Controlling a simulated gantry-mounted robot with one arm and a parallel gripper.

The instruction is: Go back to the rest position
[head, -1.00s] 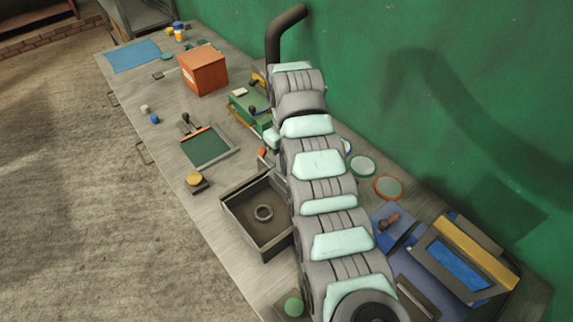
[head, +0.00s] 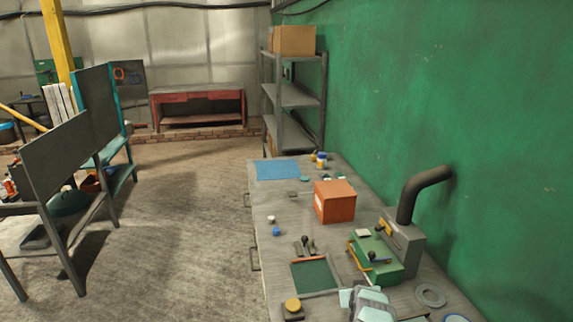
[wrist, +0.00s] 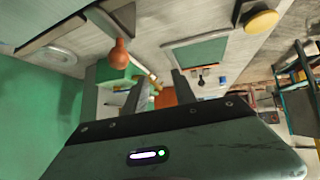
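My gripper (wrist: 160,98) shows in the wrist view with its two dark fingers apart. The space between the fingers holds nothing; the orange box (wrist: 165,99) shows in the distance behind it. The gripper is above the workbench (wrist: 150,50), and no contact with anything is visible. In the head view only a small pale-capped part of my arm shows at the bottom edge, and the fingers cannot be made out there.
The orange box also stands on the bench in the head view (head: 334,202). Near it are a green machine (head: 378,258) with a dark bent pipe (head: 420,188), a green panel (head: 314,276) and a yellow button (head: 292,306). A green wall (head: 440,90) borders the bench's right side.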

